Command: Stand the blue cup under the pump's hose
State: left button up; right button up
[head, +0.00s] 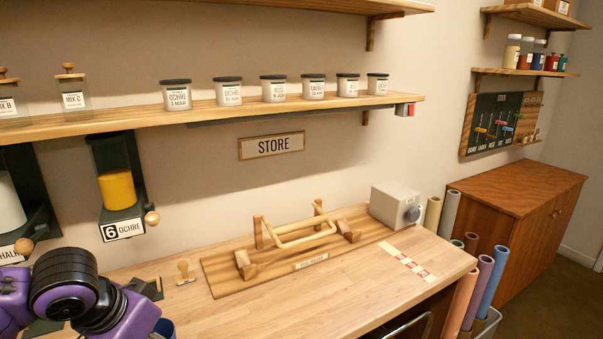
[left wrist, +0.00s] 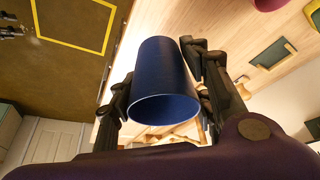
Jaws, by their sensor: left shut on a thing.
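The blue cup (left wrist: 163,75) is between the fingers of my left gripper (left wrist: 162,95) in the left wrist view. The gripper is shut on its sides, and the cup's pale-edged rim faces the camera. In the head view a small part of the blue cup (head: 165,327) shows at the bottom edge, beside my purple left arm; the left fingers are hidden there. I cannot make out a pump or a hose in either view. My right gripper is in neither view.
A wooden rack (head: 300,232) stands on a board on the table (head: 350,300). A grey box with a dial (head: 396,205) is at the back right. A wooden stamp (head: 184,272) stands near my left arm. Dispensers, one yellow-filled (head: 118,188), hang low at left. The table's front middle is clear.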

pick_arm(q)
jog(key=w+d+r+n+y, duration=0.1)
jog(key=w+d+r+n, duration=0.2)
jog(key=d, duration=0.7)
notch_tip(320, 180, up, 2)
jog(key=shift+w+d+r+n, duration=0.2)
jog(key=shift+w+n, duration=0.2)
jog(key=shift+w, duration=0.7)
